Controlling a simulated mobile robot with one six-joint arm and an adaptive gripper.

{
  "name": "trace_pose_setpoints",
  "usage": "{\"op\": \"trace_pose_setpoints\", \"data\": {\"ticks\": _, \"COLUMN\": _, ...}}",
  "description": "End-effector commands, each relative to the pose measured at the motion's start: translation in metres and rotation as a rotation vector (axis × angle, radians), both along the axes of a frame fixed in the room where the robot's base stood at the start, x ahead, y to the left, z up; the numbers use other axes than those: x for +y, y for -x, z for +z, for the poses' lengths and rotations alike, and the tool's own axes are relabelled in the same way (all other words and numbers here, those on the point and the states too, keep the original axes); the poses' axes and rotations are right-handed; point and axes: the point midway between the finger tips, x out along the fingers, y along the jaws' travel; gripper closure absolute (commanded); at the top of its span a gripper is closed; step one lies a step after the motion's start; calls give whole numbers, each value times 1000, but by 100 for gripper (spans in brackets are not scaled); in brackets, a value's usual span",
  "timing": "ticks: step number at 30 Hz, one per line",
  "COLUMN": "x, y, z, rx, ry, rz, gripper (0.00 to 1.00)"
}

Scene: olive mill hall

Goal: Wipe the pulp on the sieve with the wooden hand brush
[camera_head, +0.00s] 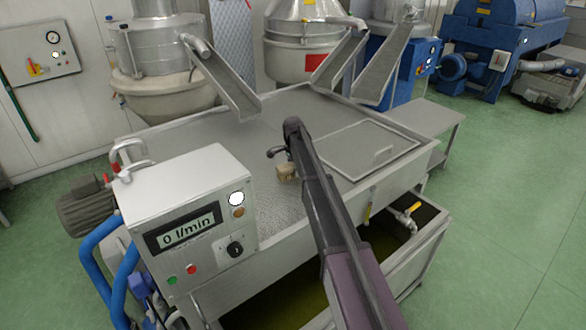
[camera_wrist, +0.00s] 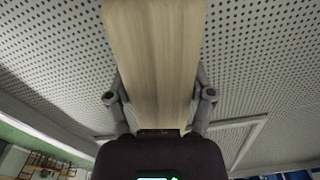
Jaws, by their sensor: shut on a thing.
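The wooden hand brush (camera_wrist: 152,65) fills the middle of the wrist view, pale wood with straight grain. My gripper (camera_wrist: 158,100) is shut on it, one finger on each side. In the head view a small tan part of the brush (camera_head: 287,172) shows beside my gripper (camera_head: 279,152), low over the sieve. I cannot tell whether its bristles touch the sieve. The sieve (camera_head: 225,165) is a grey perforated sheet in the top of the steel vibrating frame; its holes also show in the wrist view (camera_wrist: 255,60). I make out no pulp in either view.
A control box (camera_head: 190,225) reading "0 l/min" stands at the front left of the frame. A hatch with a handle (camera_head: 360,150) lies to the right. Steel chutes (camera_head: 225,80) hang over the back edge. A tank of greenish liquid (camera_head: 375,240) sits below.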

Motion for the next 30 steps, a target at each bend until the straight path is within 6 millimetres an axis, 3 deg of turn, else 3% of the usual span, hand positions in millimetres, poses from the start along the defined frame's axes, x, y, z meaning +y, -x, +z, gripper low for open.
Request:
{"op": "trace_pose_setpoints", "data": {"ticks": 11, "x": -1, "y": 3, "z": 0, "rx": -1, "ry": 0, "rz": 0, "gripper": 69}}
{"op": "trace_pose_setpoints", "data": {"ticks": 30, "x": -19, "y": 29, "z": -3, "rx": 1, "ry": 0, "rz": 1, "gripper": 68}}
